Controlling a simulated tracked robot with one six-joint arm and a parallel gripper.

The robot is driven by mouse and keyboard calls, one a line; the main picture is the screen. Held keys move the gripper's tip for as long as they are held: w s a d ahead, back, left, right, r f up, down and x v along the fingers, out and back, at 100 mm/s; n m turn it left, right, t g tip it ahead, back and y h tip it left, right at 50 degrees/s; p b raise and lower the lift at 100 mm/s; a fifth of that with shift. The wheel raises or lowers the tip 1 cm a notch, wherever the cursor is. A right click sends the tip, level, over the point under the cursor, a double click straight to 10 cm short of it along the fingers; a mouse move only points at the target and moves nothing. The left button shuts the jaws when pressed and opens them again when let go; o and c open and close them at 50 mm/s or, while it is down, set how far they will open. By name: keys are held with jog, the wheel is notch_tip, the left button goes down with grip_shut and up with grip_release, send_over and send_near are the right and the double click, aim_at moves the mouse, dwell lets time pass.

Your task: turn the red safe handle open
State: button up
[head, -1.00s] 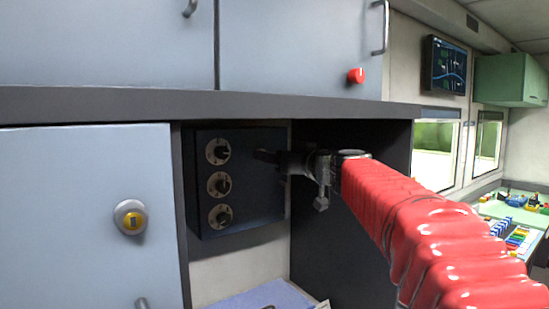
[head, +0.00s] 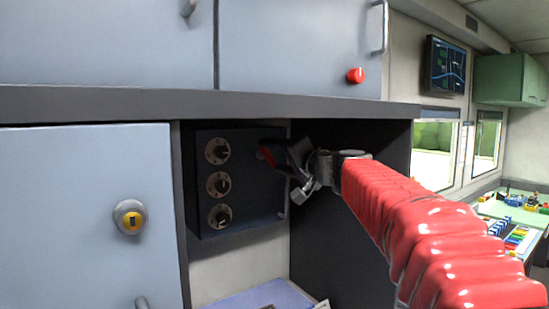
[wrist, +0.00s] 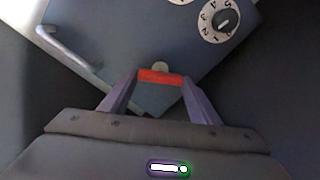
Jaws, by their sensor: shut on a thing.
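The dark blue safe (head: 245,205) stands in the open recess, with three white numbered dials on the left of its front. Its red handle (head: 267,156) is at the upper right of the front and lies tilted. In the wrist view the red handle (wrist: 160,77) shows as a short red bar between the two fingers, with a round grey hub just beyond it. My gripper (head: 283,153) is shut on the red handle and is rolled at an angle to the safe. The safe door (wrist: 130,35) looks closed, and part of it is hidden behind my gripper.
A grey pull bar (wrist: 68,47) is on the safe's front. A shelf edge (head: 300,103) runs close above my arm, and a dark side wall (head: 385,140) stands to the right. A cabinet door with a yellow-centred lock (head: 131,217) is at left.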

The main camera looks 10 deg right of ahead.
jog(key=m, duration=0.6)
jog(key=shift+d+f+m, duration=0.2)
jog(key=shift+f+m, duration=0.1)
dwell(0.3)
jog(key=o, duration=1)
jog(key=shift+o, duration=0.2)
jog(key=shift+r, duration=0.1)
jog(key=v, duration=1.3)
jog(key=shift+s, duration=0.35)
